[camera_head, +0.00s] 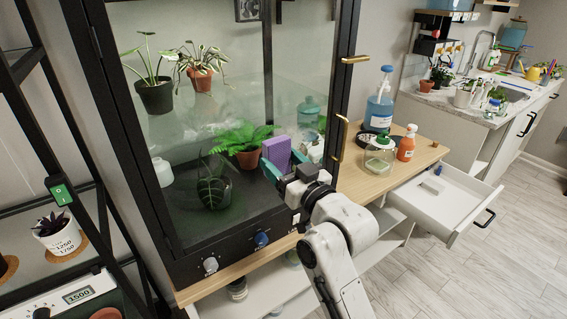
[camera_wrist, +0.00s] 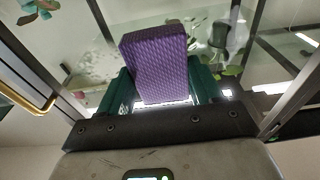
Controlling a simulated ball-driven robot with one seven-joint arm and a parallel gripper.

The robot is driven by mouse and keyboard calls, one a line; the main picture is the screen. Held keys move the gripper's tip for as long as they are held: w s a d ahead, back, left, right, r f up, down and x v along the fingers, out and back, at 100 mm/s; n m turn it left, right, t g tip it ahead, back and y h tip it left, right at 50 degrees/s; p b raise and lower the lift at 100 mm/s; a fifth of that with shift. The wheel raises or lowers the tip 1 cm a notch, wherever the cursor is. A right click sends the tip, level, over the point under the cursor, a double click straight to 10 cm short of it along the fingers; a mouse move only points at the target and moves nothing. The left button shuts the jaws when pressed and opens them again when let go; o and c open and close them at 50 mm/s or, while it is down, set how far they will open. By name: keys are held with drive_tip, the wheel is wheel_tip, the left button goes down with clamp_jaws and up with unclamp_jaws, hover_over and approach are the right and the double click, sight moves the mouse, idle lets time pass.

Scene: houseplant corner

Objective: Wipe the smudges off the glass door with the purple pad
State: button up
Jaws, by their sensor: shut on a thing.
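The purple pad (camera_head: 277,152) is held upright in my gripper (camera_head: 284,172), in front of the lower right part of the glass door (camera_head: 215,120). In the wrist view the textured pad (camera_wrist: 158,62) sits between the two green fingers of my gripper (camera_wrist: 160,88), which are shut on it. I cannot tell whether the pad touches the glass. Pale smudges (camera_wrist: 92,64) show on the glass left of the pad in the wrist view. In the head view they are hard to tell from haze and reflections. The pad hides the glass behind it.
Potted plants, including a fern (camera_head: 241,138), stand behind the glass. Brass handles (camera_head: 340,140) stick out at the door's right. A blue bottle (camera_head: 379,105), a glass jar (camera_head: 379,157) and an orange bottle (camera_head: 406,145) stand on the wooden top. An open drawer (camera_head: 455,190) juts out at right.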

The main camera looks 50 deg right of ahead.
sight(280, 151)
drive_tip(key=shift+x, duration=0.85)
drive_tip(key=shift+f, duration=0.1)
